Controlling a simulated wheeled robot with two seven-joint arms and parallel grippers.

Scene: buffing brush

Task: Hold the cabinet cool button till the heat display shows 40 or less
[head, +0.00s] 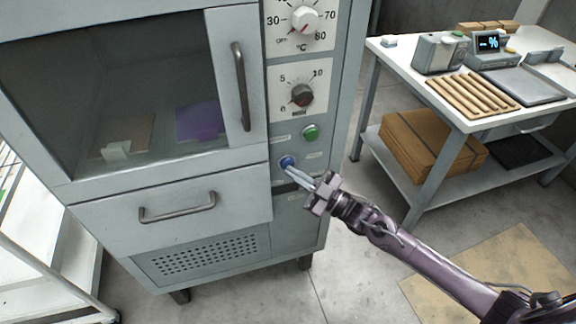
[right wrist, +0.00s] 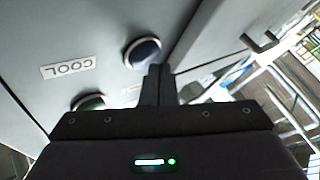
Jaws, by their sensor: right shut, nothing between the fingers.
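The grey cabinet (head: 345,60) has a blue button (head: 287,162) low on its right-hand panel and a green button (head: 311,132) above it. My right gripper (head: 292,169) is shut and empty, its tips right at the blue button; I cannot tell whether they press it. In the right wrist view the fingers (right wrist: 159,72) end just beside the blue button (right wrist: 142,53). An upside-down COOL label (right wrist: 68,68) is on the panel, and the green button (right wrist: 90,102) is partly hidden by my gripper. No heat reading is legible. My left gripper is out of view.
Above the buttons are a temperature dial (head: 304,20) and a second dial (head: 301,95). A drawer handle (head: 178,206) juts out at left. A table (head: 473,127) with a scale, wooden sticks and cardboard stands at right. The floor between is clear.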

